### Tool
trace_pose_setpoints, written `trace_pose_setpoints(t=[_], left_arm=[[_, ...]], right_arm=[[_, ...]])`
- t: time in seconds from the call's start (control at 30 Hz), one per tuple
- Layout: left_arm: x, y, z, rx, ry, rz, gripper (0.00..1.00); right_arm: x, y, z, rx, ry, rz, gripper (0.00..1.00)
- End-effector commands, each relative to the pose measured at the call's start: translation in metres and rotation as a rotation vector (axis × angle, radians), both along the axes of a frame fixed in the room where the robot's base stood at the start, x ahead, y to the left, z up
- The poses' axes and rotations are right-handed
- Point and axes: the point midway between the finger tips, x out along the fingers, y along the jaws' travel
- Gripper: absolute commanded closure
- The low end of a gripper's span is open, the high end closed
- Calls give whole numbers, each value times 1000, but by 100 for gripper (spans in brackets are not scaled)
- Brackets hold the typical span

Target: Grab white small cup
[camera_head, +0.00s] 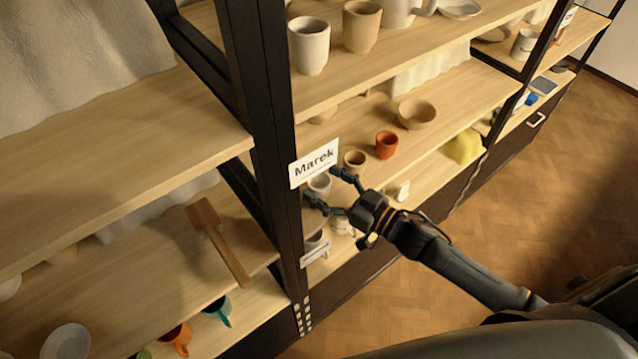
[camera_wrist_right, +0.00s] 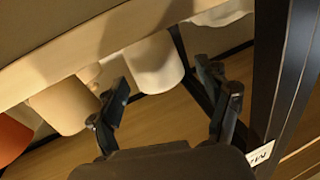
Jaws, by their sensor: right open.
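In the right wrist view the white cup (camera_wrist_right: 155,66) shows upside down between and beyond the open fingertips (camera_wrist_right: 162,76). I cannot tell whether a finger touches it. My left gripper is not in view.
A beige cup (camera_head: 355,160), an orange cup (camera_head: 386,144) and a bowl (camera_head: 416,113) stand on the same shelf. The black post (camera_head: 272,120) with the "Marek" label (camera_head: 314,162) is close beside the gripper. The shelf above overhangs. Open floor (camera_head: 520,180) lies right.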

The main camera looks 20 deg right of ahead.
Motion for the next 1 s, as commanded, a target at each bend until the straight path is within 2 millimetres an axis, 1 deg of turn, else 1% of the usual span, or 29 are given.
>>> trace_pose_setpoints(t=[0.03, 0.13, 0.37, 0.4, 0.47, 0.5, 0.7, 0.9, 1.0], left_arm=[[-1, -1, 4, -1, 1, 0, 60], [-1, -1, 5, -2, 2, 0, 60], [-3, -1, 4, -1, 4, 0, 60], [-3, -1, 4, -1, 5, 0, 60], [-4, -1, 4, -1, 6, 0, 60], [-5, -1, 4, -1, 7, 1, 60], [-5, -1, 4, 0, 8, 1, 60], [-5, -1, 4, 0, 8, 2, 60], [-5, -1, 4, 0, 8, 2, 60]], right_arm=[[6, 5, 3, 3, -1, 0, 23], [13, 9, 1, 2, 0, 0, 23], [14, 10, -1, 1, 1, 0, 23], [14, 10, -1, 1, 1, 0, 27], [14, 10, 0, 1, 1, 0, 39], [14, 10, 0, 1, 1, 0, 47], [14, 10, 0, 1, 1, 0, 87], [14, 10, 0, 1, 0, 1, 87], [14, 10, 6, 0, -2, 2, 87]])
